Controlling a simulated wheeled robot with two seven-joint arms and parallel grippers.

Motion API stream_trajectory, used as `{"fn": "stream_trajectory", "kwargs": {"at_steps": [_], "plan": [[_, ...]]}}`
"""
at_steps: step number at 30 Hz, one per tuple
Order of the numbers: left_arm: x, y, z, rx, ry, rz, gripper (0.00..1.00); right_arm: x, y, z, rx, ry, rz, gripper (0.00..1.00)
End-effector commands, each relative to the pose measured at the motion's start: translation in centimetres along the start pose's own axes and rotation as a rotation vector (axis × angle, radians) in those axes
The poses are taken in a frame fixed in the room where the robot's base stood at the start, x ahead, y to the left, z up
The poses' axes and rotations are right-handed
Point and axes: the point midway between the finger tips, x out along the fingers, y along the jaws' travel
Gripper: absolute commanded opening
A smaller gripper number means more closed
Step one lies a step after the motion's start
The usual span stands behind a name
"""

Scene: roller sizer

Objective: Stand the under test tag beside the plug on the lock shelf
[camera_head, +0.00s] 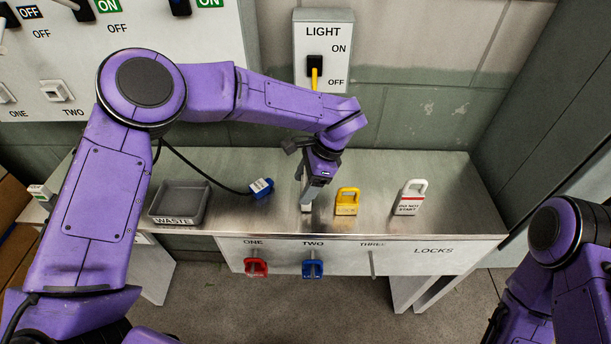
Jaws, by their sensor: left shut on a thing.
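My left gripper (309,187) points down over the lock shelf (275,217) and is shut on a thin pale thing (307,206), which appears to be the under test tag. It shows almost edge-on, so its face cannot be read. Its lower end is at or just above the shelf top near the front edge; I cannot tell whether it touches. The blue plug (261,188) with a pale label lies on the shelf to the left of the gripper, apart from it, with a black cable running up behind my arm. My right gripper is out of view.
A yellow lock (347,201) stands close right of the gripper, and a white "DO NOT START" tag (411,197) farther right. A grey waste tray (179,204) is left of the plug. Red (256,267) and blue (312,267) locks hang in front. The shelf's right end is clear.

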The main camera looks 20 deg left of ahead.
Motion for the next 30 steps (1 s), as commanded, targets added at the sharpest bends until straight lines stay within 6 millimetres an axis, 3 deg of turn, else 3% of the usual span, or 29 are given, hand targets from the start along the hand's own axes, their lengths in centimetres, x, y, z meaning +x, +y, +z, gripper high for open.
{"fn": "stream_trajectory", "kwargs": {"at_steps": [11,12,14,24,26,30], "plan": [[0.6,0.0,-0.3,0.000,0.001,-0.001,0.34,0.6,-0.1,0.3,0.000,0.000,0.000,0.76],[0.4,0.0,-0.2,0.000,0.001,-0.001,0.77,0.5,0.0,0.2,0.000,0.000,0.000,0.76],[0.4,0.0,-0.2,0.000,0.001,-0.001,0.93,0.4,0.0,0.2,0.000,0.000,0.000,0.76],[-0.2,0.0,0.1,0.000,0.001,-0.001,0.93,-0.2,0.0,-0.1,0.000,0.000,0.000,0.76],[-0.5,0.0,-0.2,-0.002,0.002,-0.003,0.93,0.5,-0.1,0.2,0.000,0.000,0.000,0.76],[-3.8,-0.1,-0.3,-0.004,0.003,-0.006,0.93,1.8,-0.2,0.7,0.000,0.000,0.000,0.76]]}}
